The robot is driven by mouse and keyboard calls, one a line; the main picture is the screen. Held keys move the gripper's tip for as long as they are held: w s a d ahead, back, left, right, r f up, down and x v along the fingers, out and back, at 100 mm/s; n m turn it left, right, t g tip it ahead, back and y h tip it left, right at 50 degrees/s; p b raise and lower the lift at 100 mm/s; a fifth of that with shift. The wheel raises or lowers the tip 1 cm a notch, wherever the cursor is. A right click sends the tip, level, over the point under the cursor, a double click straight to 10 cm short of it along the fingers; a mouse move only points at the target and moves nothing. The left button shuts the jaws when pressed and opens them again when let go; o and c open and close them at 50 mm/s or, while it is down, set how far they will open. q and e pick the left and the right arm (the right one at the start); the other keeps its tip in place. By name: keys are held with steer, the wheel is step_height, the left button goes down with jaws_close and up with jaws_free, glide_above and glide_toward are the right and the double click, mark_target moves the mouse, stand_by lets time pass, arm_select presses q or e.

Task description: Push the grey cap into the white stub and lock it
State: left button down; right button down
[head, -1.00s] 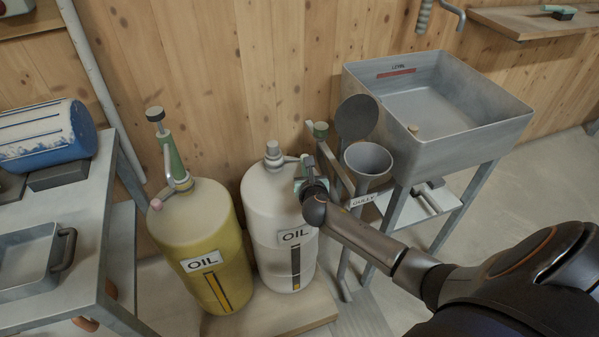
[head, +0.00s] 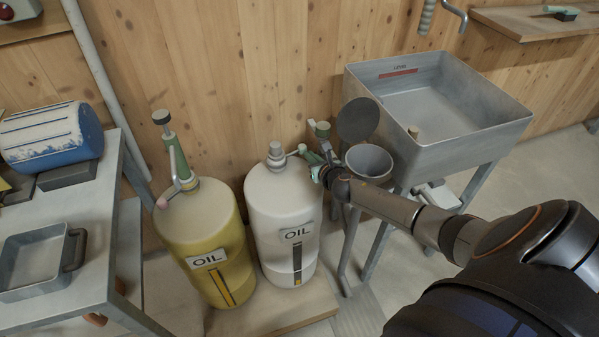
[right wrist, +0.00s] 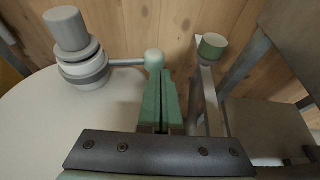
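The white oil can (head: 270,205) stands upright on a wooden board. The grey cap (head: 275,148) sits upright on the pale ringed neck at its top; the right wrist view also shows the cap (right wrist: 67,28) and the neck rings (right wrist: 83,66). A thin lever runs right from the neck to a pale round knob (right wrist: 154,59). My right gripper (right wrist: 161,75) has its green fingers close together, with only a thin gap, right by the knob. I cannot tell if they touch it. It also shows right of the can in the head view (head: 318,165). My left gripper is not in view.
A yellow oil can (head: 205,225) with a tall green pump rod stands left. A grey funnel (head: 368,160), a round dark lid (head: 357,120) and a metal basin (head: 440,100) are right. A green-topped post (right wrist: 211,46) stands close beside my fingers. A metal table (head: 95,215) stands far left.

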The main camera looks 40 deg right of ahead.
steer(key=shift+w+d, duration=0.1)
steer(key=shift+w, duration=0.05)
stand_by(0.3)
steer(key=shift+s+r, duration=0.1)
steer(key=shift+s, duration=0.1)
steer(key=s+a+p, duration=0.2)
steer(key=s+a, duration=0.1)
steer(key=s, duration=0.9)
steer(key=shift+s+r, duration=0.15)
steer(key=shift+a, duration=0.15)
steer(key=shift+s, duration=0.1)
